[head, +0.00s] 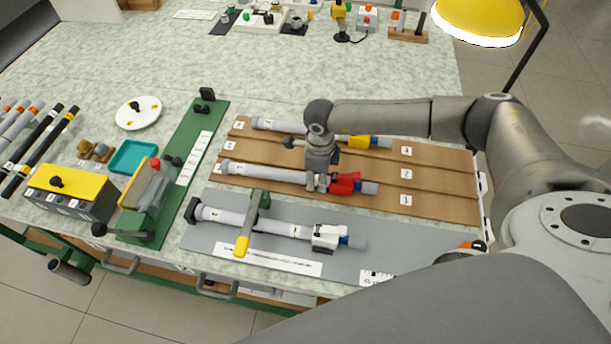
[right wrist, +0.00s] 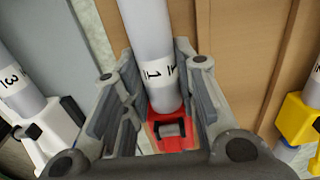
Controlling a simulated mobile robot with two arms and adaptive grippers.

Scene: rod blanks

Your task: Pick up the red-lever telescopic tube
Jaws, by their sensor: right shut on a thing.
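My left gripper is out of view.
A yellow-lever tube (head: 275,125) lies in the row behind. A white-lever tube (head: 222,215) lies in front on a grey mat (head: 200,238) under a green bracket with a yellow handle (head: 243,245). A green cutting fixture (head: 190,150) stands left. The wooden rack (head: 445,185) is bare at right.

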